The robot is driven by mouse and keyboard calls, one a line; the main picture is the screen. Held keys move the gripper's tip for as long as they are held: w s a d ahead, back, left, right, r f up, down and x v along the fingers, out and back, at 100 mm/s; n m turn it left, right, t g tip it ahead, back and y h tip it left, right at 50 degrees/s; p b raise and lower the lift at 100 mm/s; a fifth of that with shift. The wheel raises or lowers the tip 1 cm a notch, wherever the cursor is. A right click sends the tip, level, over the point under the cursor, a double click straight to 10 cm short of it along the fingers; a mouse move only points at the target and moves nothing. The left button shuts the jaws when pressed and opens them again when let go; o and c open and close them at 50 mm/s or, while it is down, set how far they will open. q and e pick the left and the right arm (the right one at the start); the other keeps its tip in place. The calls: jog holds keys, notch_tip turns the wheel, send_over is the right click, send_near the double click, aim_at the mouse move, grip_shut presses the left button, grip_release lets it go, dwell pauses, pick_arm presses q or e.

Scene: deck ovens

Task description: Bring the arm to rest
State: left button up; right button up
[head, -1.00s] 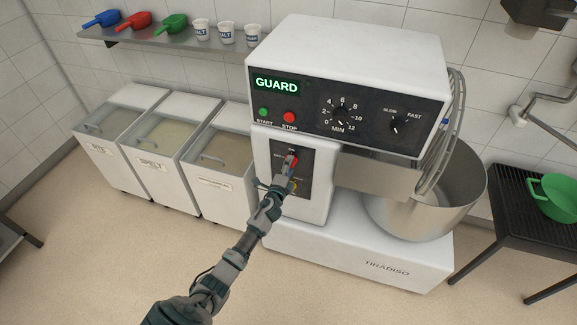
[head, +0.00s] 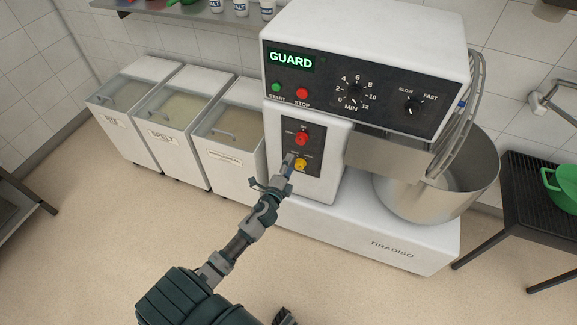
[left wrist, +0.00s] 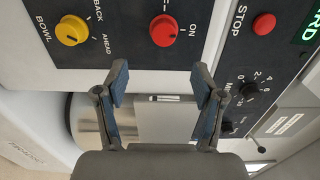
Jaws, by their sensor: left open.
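My left arm reaches in from the bottom toward the mixer (head: 365,40). My left gripper (head: 287,164) is open and empty in front of the mixer's lower switch panel. In the head view it shows just left of the yellow knob (head: 301,164) and below the red knob (head: 302,139). In the left wrist view the two fingers (left wrist: 160,80) are spread apart with nothing between them. The red knob (left wrist: 164,30) and yellow knob (left wrist: 72,30) show beyond the fingertips, apart from them.
Several white flour bins (head: 228,150) stand left of the mixer. The steel bowl (head: 437,190) is at its right, beside a dark rack (head: 520,185) with a green bowl (head: 562,188). A shelf (head: 190,12) runs above the bins. The floor in front is clear.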

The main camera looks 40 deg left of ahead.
pick_arm(q)
jog(key=shift+s, duration=0.2)
dwell(0.4)
jog(key=s+d+f+n+g, duration=0.25)
jog(key=s+f, duration=0.25)
jog(key=f, duration=0.4)
jog(key=s+d+f+n+g+h, duration=0.1)
jog(key=s+f+n+g, duration=0.25)
jog(key=f, duration=0.55)
jog(key=s+d+f+n+g, duration=0.2)
jog(key=s+f, duration=0.4)
jog(key=f, duration=0.2)
jog(key=s+d+f+n+g+h, duration=0.1)
jog(key=s+d+f, duration=0.3)
jog(key=s, duration=0.4)
jog(key=s+d+f+n+g+h, duration=0.1)
jog(key=s+d+f+n+g, duration=0.1)
jog(key=s+f, duration=0.4)
jog(key=s+d+f+n+g+h, duration=0.1)
jog(key=s+d+f+n+g, duration=0.1)
jog(key=s+d+f+g, duration=0.3)
jog(key=s, duration=0.4)
jog(key=shift+s+d+f+p, duration=0.15)
jog(key=shift+s+d+p, duration=0.15)
jog(key=shift+d, duration=0.05)
pick_arm(e)
jog(key=shift+s+d+f, duration=0.1)
jog(key=shift+s+f, duration=0.55)
jog(key=shift+f, duration=0.1)
